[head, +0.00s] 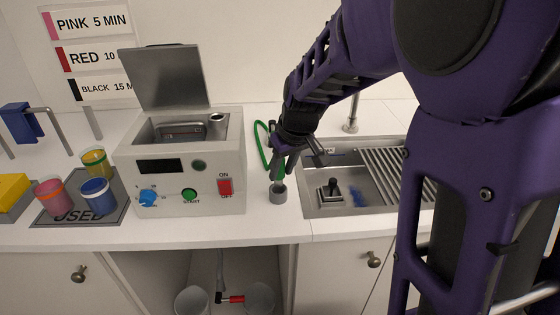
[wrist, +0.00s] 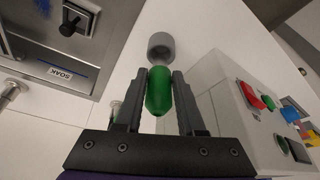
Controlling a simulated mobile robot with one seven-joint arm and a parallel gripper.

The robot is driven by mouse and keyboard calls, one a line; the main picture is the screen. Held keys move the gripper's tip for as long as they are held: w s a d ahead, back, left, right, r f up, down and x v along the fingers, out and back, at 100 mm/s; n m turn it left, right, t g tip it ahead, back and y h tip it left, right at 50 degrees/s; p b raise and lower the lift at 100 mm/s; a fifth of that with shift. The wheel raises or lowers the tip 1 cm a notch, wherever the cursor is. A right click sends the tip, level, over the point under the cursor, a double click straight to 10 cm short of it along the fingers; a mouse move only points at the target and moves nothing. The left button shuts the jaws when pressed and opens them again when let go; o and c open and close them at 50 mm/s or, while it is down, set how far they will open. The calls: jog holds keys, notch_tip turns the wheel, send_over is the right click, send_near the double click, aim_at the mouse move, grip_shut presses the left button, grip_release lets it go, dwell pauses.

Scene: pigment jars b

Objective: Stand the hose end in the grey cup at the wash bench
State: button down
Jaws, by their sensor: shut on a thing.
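The green hose end (wrist: 158,92) is between my gripper's two fingers in the wrist view. My gripper (head: 280,172) is shut on it, above the bench front between the machine and the sink. The grey cup (head: 278,194) stands on the white bench just below the hose end in the head view. In the wrist view the cup (wrist: 160,45) lies just beyond the hose tip, its round opening visible. I cannot tell whether the tip is over the rim or inside it. The green hose (head: 261,146) loops behind my gripper.
A grey machine (head: 180,165) with an open lid stands left of the cup. The sink (head: 345,193), with a black-handled plug and a drainer, is close on the right. Colored jars (head: 97,195) stand on a "USED" mat farther left. The bench's front edge is near the cup.

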jog(key=shift+f+b, duration=1.85)
jog(key=shift+f, duration=0.25)
jog(key=shift+c, duration=2.2)
grip_release()
jog(key=shift+r, duration=0.1)
